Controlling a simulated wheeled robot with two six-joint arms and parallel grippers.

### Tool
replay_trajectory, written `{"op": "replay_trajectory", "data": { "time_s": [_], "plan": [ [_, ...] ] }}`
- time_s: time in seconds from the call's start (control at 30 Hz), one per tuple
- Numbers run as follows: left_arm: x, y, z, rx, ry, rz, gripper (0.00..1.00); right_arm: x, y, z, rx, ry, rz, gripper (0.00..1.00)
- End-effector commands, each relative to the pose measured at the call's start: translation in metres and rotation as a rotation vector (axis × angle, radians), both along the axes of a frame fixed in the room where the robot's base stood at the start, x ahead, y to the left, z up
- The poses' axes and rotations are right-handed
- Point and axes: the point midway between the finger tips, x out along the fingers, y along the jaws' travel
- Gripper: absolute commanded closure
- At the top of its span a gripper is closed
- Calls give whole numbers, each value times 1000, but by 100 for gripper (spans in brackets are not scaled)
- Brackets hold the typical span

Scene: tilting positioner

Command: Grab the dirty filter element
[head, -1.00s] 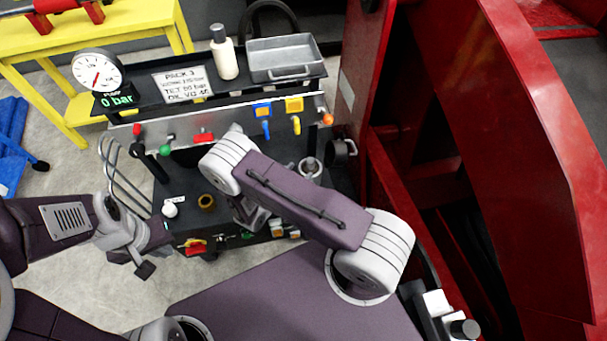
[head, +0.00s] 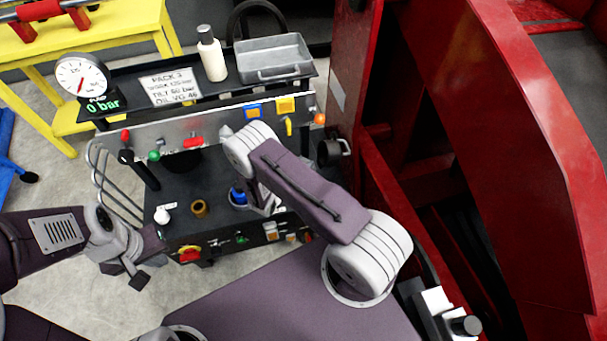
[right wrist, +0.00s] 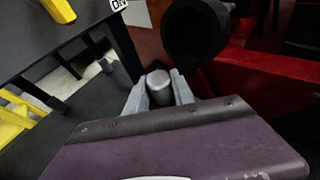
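A grey cylinder with a rounded, lighter top, which seems to be the dirty filter element (right wrist: 158,84), stands between the fingers of my right gripper (right wrist: 160,88) in the right wrist view. The fingers flank it closely; whether they press on it is unclear. A blue cylinder (head: 239,194) sits in a grey ring on the cart's lower deck, left of my right arm. My left gripper (head: 126,272) hangs in front of the cart at lower left, holding nothing visible; its finger gap is unclear.
The black cart (head: 180,185) carries a grey tray (head: 272,60), a white bottle (head: 212,55), a gauge (head: 80,76) and a brown ring (head: 200,208). A black cup (head: 331,152) is at its right side, near the fingers. A red machine frame (head: 500,110) bounds the right.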

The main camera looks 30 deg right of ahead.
Motion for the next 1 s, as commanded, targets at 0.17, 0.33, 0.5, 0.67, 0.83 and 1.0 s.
{"op": "replay_trajectory", "data": {
  "time_s": [0.17,0.33,0.5,0.67,0.83,1.0],
  "plan": [
    [0,0,0,0,0,0,100,0,0,0,0,0,0,100],
    [0,0,0,0,0,0,100,0,0,0,0,0,0,100],
    [0,0,0,0,0,0,100,0,0,0,1,1,0,100],
    [0,0,0,0,0,0,100,0,0,0,1,1,0,100],
    [0,0,0,0,0,0,100,0,0,0,1,1,0,100],
    [0,0,0,0,0,0,100,0,0,0,1,1,0,100]
  ]
}}
